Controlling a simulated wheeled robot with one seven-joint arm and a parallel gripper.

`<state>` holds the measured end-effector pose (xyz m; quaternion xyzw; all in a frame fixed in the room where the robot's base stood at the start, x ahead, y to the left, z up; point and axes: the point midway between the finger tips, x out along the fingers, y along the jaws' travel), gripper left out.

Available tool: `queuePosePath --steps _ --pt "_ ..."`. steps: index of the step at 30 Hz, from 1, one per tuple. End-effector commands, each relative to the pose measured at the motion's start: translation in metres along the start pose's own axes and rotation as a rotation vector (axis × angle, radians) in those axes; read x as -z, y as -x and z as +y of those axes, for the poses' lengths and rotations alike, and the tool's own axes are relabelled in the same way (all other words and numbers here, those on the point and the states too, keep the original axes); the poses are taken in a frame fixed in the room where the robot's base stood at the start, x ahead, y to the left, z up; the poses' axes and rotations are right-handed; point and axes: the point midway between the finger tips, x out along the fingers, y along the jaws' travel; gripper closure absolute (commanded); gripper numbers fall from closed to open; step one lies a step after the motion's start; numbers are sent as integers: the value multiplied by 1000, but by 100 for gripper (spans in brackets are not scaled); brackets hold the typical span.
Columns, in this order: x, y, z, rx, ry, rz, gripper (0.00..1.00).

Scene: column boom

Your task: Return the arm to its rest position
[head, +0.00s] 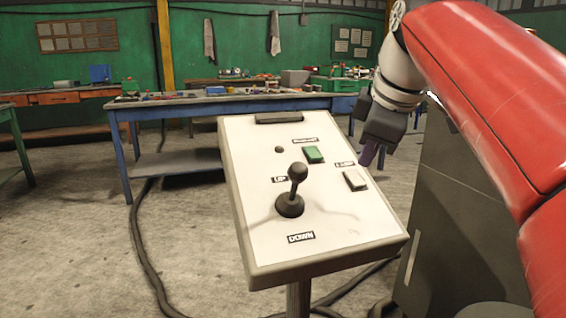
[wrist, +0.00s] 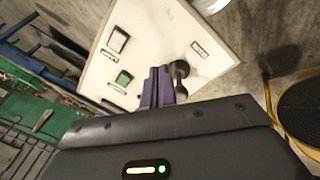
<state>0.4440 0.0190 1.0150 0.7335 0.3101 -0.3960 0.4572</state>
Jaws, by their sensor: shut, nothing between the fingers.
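My red and white arm reaches in from the right in the head view. My gripper (head: 368,158) points down beside the right edge of the white control panel, near its white switch (head: 355,181). In the wrist view my gripper's purple fingers (wrist: 158,85) are together with nothing between them. The panel (head: 335,225) stands tilted on a post. Its black lever (head: 297,178) stands roughly upright between the UP and DOWN labels. A green switch (head: 313,155) sits above the lever. Whether the fingers touch the panel, I cannot tell.
A blue-legged workbench (head: 225,104) with small items stands behind the panel. A dark grey cabinet-like block (head: 450,230) is at the right. Dark cables (head: 140,240) run over the concrete floor. The wrist view shows a yellow-rimmed dark round thing (wrist: 302,108). Floor at left is mostly open.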

Motion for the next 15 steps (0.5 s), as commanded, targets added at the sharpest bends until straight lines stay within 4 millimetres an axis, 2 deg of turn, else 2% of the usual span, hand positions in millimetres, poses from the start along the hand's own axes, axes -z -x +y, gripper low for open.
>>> queuePosePath --steps 1,5,15 --pt "-9 -8 -19 -1 -89 -11 100" --pt "-35 -36 -64 -13 -346 -35 100" --pt "-114 -124 -198 -53 -955 -72 100"
